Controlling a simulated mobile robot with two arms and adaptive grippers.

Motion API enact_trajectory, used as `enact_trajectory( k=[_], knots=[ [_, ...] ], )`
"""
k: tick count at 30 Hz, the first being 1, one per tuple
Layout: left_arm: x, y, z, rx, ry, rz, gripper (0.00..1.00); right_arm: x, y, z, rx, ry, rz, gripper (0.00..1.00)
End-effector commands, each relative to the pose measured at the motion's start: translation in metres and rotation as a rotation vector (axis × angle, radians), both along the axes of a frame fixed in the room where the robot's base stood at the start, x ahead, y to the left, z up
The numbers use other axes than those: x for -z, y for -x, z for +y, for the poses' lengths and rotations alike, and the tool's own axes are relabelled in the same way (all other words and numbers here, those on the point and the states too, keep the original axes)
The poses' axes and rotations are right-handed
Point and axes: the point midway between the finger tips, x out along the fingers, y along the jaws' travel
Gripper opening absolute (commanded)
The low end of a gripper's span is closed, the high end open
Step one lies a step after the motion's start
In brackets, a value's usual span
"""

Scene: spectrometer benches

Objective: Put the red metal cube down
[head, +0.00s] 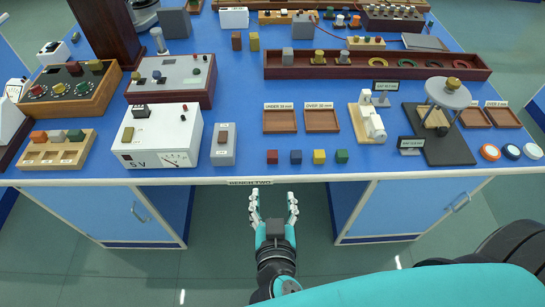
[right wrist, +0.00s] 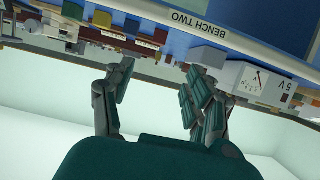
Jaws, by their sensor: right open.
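The red metal cube (head: 272,157) sits on the blue bench top near its front edge, at the left end of a row of small cubes. My right gripper (head: 273,196) is open and empty, in front of the bench edge and below the cube in the head view. Its two fingers stand apart with floor showing between them. In the right wrist view my right gripper (right wrist: 158,82) also shows spread fingers with nothing between them. My left gripper is not in view.
Blue (head: 296,157), yellow (head: 319,157) and green (head: 342,156) cubes stand right of the red one. Behind them are two brown trays (head: 280,130) (head: 322,130). A grey switch box (head: 223,155) and a white 5 V meter box (head: 160,158) stand left. The bench's front edge (head: 310,178) lies before my gripper.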

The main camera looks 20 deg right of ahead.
Motion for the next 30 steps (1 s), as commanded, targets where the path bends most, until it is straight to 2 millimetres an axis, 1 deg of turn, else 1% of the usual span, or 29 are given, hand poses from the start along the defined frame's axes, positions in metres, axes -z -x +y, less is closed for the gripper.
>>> enact_trajectory(
  k=[1, 4, 12, 15, 18, 23, 26, 30],
  knots=[
    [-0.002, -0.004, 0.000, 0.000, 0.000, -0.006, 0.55, -0.002, -0.005, -0.003, 0.006, -0.001, -0.008, 0.55],
    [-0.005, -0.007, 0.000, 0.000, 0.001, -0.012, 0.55, 0.002, -0.023, -0.008, 0.008, -0.001, -0.011, 0.55],
    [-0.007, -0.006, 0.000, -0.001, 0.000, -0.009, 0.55, 0.025, -0.077, -0.023, 0.003, 0.002, -0.010, 0.55],
    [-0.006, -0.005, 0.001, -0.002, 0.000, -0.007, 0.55, 0.031, -0.092, -0.028, 0.003, 0.001, -0.008, 0.55],
    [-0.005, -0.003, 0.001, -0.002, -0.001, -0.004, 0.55, 0.036, -0.102, -0.031, 0.003, 0.001, -0.007, 0.55],
    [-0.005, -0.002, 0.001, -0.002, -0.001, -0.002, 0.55, 0.039, -0.110, -0.033, 0.003, -0.002, -0.006, 0.55],
    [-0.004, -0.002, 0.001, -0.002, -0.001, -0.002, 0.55, 0.043, -0.121, -0.037, 0.003, 0.002, -0.007, 0.55],
    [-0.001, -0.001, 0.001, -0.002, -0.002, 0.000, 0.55, 0.051, -0.141, -0.044, 0.003, 0.002, -0.007, 0.55]
  ],
)
